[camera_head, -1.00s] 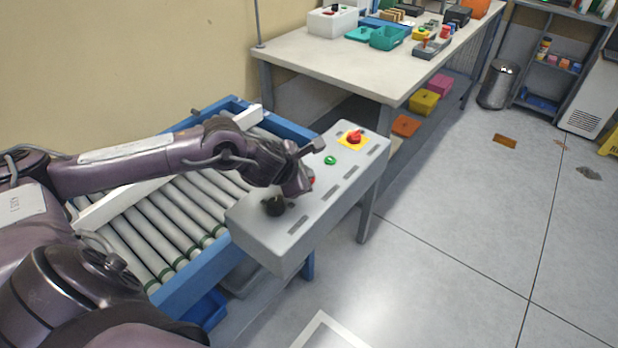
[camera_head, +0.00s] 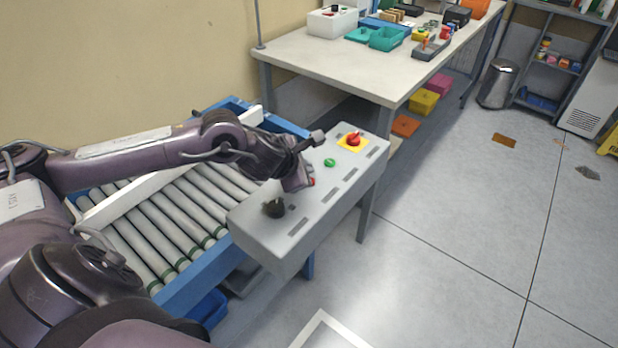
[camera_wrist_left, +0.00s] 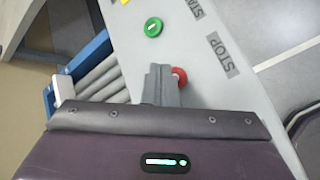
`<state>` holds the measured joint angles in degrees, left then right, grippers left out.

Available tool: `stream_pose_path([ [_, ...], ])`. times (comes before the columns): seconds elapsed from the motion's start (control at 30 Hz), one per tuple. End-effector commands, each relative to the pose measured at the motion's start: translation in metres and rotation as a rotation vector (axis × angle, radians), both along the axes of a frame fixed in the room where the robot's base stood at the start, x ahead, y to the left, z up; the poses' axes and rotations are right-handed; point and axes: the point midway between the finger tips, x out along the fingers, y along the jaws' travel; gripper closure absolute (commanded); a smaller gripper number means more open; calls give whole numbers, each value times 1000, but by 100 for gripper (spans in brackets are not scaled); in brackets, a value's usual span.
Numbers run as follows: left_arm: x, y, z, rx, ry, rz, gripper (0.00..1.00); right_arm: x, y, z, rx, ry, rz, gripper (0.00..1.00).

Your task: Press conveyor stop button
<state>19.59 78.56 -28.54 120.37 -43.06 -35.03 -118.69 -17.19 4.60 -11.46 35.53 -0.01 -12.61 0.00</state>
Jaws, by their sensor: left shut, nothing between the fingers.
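The grey control box (camera_head: 335,192) stands beside the roller conveyor. Its red stop button (camera_wrist_left: 180,76) is next to the STOP label (camera_wrist_left: 222,55) in the left wrist view. In the head view only a sliver of the button (camera_head: 312,182) shows past my gripper. My left gripper (camera_head: 300,184) is shut and empty, over the box. In the left wrist view its fingertips (camera_wrist_left: 160,70) overlap the left side of the button; I cannot tell whether they touch it. The green start button (camera_head: 330,162) is farther along the box. My right gripper is out of view.
A red mushroom button on a yellow plate (camera_head: 353,140) is at the box's far end, and a black knob (camera_head: 273,208) at its near end. Conveyor rollers (camera_head: 190,215) lie left. A white-topped workbench (camera_head: 330,62) stands behind. The floor to the right is largely open.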

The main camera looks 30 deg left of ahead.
Motion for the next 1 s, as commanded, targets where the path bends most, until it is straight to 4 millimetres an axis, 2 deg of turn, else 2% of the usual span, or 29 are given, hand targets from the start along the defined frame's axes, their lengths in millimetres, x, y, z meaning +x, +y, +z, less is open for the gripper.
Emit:
stream_pose_path([
  [0.03,0,0,10,1,-2,1,100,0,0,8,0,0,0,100],
  [0.1,1,0,18,0,-3,0,100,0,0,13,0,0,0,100],
  [0.37,0,0,41,1,-2,1,100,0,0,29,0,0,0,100],
  [1.0,0,0,40,0,-1,0,100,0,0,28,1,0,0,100],
])
